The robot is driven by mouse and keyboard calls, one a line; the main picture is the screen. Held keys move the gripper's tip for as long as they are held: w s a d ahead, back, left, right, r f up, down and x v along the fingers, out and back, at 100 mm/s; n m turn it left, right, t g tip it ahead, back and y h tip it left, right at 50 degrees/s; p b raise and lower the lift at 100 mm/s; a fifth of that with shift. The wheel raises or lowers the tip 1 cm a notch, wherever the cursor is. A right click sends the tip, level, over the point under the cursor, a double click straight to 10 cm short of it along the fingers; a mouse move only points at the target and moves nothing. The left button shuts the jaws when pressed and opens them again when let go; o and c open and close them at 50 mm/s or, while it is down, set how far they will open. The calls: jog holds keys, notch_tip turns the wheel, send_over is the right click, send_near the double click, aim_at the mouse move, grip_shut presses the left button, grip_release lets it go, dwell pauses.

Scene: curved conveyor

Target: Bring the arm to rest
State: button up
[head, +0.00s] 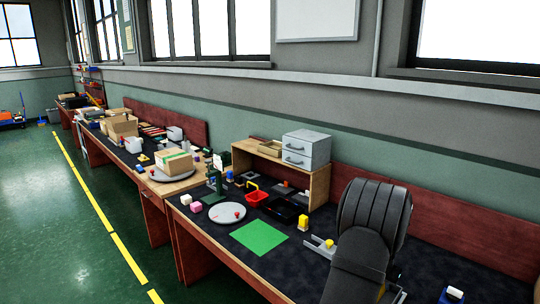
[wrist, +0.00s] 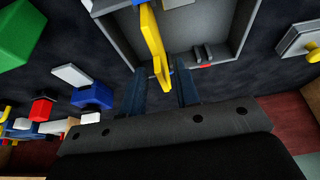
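My gripper (wrist: 161,88) shows in the wrist view, with its two dark fingers apart. A yellow bar (wrist: 151,40) reaches down from the top, and its lower end appears between the fingertips. I see no clear contact with either finger. Beyond the fingers is a grey open tray (wrist: 205,22) with small dark and red pieces inside. In the head view my dark arm stands over the right part of the bench, and the gripper itself cannot be made out there.
The dark bench holds a green mat (head: 259,237), a white round plate (head: 227,213), a red basket (head: 257,199) and a shelf with grey drawers (head: 306,151). Green (wrist: 25,35) and blue (wrist: 93,95) blocks lie left in the wrist view. A grey plate with yellow knob (wrist: 308,42) is right.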

jog(key=v, duration=0.8)
jog(key=x, duration=1.2)
jog(key=shift+d+f, duration=0.1)
jog(key=shift+f, duration=0.2)
jog(key=shift+w+d, duration=0.1)
jog(key=shift+w, duration=0.1)
notch_tip(320, 180, up, 7)
jog(key=shift+r, duration=0.15)
jog(key=s+d+r, duration=0.1)
jog(key=s+r, duration=0.2)
jog(key=s, duration=0.2)
jog(key=w+a+f, duration=0.2)
jog(key=w, duration=0.1)
jog(key=w+a+f, duration=0.2)
jog(key=w+f, duration=0.1)
jog(key=w+a+f, duration=0.2)
jog(key=w, duration=0.1)
jog(key=shift+w+f, duration=0.35)
jog(key=shift+f, duration=0.05)
notch_tip(320, 180, down, 3)
jog(key=shift+a+r, duration=0.1)
jog(key=shift+r, duration=0.05)
jog(key=shift+v, duration=1.15)
